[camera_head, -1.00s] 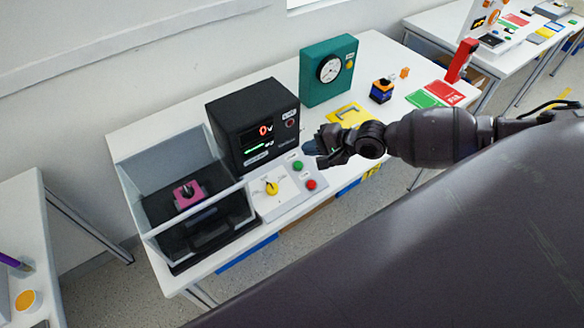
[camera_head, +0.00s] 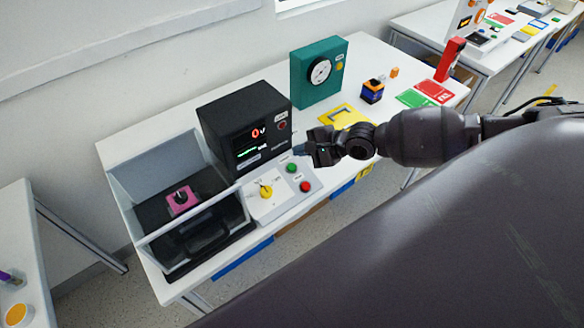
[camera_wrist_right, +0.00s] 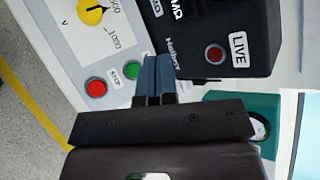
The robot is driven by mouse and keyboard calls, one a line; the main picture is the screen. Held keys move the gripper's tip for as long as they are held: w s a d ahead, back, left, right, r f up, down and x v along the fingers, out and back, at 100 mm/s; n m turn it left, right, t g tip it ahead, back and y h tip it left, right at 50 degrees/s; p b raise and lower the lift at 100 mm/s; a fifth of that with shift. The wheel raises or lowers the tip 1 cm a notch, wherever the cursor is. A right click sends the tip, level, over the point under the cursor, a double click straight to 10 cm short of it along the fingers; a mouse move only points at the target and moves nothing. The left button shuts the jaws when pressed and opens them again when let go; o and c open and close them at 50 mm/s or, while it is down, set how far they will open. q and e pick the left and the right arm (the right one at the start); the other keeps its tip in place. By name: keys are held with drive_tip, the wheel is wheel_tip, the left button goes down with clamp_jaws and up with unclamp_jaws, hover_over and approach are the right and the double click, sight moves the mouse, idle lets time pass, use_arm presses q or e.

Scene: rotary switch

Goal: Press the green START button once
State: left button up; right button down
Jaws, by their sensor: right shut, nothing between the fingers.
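The green button (camera_head: 292,168) is on the sloped light panel, above and left of the red button (camera_head: 305,186). In the right wrist view the green button (camera_wrist_right: 132,71) sits just left of my fingertips, beside a small label. My right gripper (camera_head: 303,150) is shut and empty; its blue fingertips (camera_wrist_right: 158,65) also show in the right wrist view. In the head view the fingers are just above and right of the green button, and I see no contact. My left gripper is in neither current view.
A yellow rotary knob (camera_head: 265,191) is left of the buttons. A black meter box (camera_head: 235,112) stands behind the panel, with a LIVE lamp (camera_wrist_right: 214,54). An open clear-walled box (camera_head: 150,240) is at left. A teal gauge box (camera_head: 305,90) stands behind.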

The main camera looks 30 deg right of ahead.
sight(292, 168)
drive_tip(key=f+b, duration=0.2)
drive_tip(key=w+f+b, duration=0.1)
drive_tip(key=f, duration=0.1)
drive_tip(key=f+b, duration=0.2)
drive_tip(key=shift+w+b, duration=0.3)
drive_tip(key=shift+b, duration=0.05)
drive_tip(key=shift+w+f+b, duration=0.25)
drive_tip(key=shift+f+b, duration=0.2)
drive_tip(key=shift+f, duration=0.05)
drive_tip(key=shift+w+f+b, duration=0.2)
drive_tip(key=shift+f+b, duration=0.25)
idle(1.2)
drive_tip(key=shift+w+f+b, duration=0.15)
drive_tip(key=shift+f+b, duration=0.15)
drive_tip(key=shift+f, duration=0.1)
drive_tip(key=shift+w+a+f+b, duration=0.1)
drive_tip(key=shift+f+b, duration=0.25)
idle(0.9)
idle(0.3)
drive_tip(key=shift+s+r+p, duration=0.3)
drive_tip(key=shift+r+p, duration=0.45)
drive_tip(key=shift+r, duration=0.05)
